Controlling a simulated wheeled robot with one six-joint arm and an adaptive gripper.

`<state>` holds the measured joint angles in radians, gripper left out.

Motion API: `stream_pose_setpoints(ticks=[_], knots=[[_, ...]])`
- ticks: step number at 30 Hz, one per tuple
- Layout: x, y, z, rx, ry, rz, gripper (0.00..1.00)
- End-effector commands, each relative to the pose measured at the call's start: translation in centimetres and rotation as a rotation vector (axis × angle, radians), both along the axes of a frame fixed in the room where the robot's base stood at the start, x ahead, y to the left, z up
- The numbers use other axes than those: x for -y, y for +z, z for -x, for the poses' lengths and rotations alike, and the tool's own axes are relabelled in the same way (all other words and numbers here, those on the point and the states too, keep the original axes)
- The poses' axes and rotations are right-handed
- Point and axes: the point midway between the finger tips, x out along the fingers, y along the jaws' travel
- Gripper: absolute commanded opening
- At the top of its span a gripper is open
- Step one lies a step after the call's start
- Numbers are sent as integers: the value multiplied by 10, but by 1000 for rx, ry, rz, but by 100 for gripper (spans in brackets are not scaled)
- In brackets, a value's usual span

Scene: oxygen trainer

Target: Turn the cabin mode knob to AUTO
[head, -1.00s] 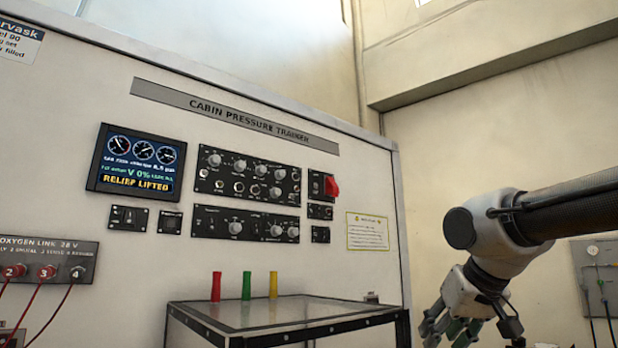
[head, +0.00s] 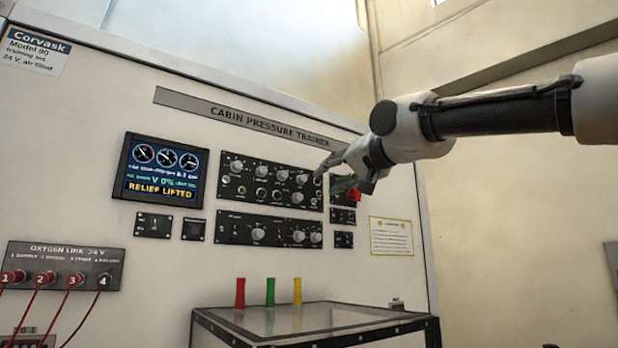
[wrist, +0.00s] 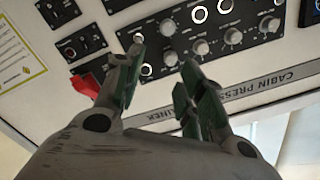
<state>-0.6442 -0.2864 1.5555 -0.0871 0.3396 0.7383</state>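The upper control panel (head: 268,201) carries several grey knobs and round ports. The lower panel (head: 275,243) has 3 grey knobs. Their labels are too small to read, so I cannot tell which knob is the cabin mode knob. My gripper (head: 335,177) is in front of the upper panel's right end, partly hiding it and the red guard (head: 355,194). In the wrist view my gripper (wrist: 160,78) is open, its green-padded fingers apart with nothing between them.
A display (head: 160,170) reads RELIEF LIFTED. Small switch panels (head: 154,225) sit below it. A glass-topped table (head: 330,322) with red, green and yellow cylinders (head: 270,292) stands below the panels.

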Motion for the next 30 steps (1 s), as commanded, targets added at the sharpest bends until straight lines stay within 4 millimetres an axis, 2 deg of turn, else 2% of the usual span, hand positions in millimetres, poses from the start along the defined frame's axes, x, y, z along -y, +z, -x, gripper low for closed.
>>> stream_pose_setpoints(ticks=[1, 4, 15, 20, 28, 30], knots=[[-8, 9, 0, 10, 14, -22, 39], [-17, 17, -3, 17, 23, -42, 39], [-50, 15, -50, 17, 20, -40, 39], [-57, 16, -60, 17, 20, -39, 39], [-58, 16, -61, 17, 20, -39, 39], [-58, 16, -61, 17, 20, -39, 26]])
